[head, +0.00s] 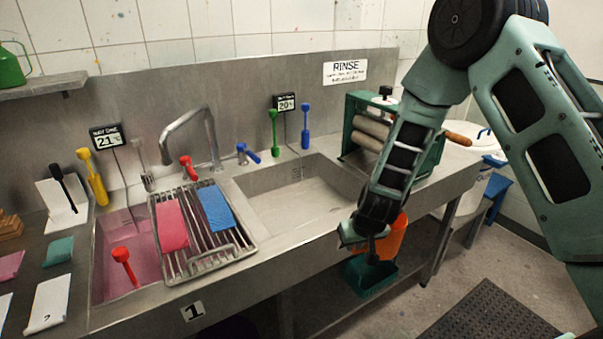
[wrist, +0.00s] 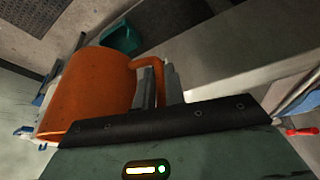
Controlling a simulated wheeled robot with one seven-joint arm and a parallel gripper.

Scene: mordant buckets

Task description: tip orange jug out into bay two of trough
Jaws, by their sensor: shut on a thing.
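The orange jug (head: 397,238) hangs in front of the trough's front edge at the right, partly hidden by my gripper (head: 371,250). In the wrist view my gripper (wrist: 162,88) is shut on the handle of the jug (wrist: 90,95). I cannot see into the jug. The steel trough (head: 245,262) has a left bay (head: 108,235) with pink liquid and a "1" on its front. Its right bay (head: 300,200) is pale inside and open on top, with no jug over it.
A rack (head: 190,262) with pink and blue cloths lies across the left bay. A tap (head: 207,135) stands behind it. A green roller wringer (head: 425,160) stands right of the right bay. A teal bin (head: 370,278) sits below the jug.

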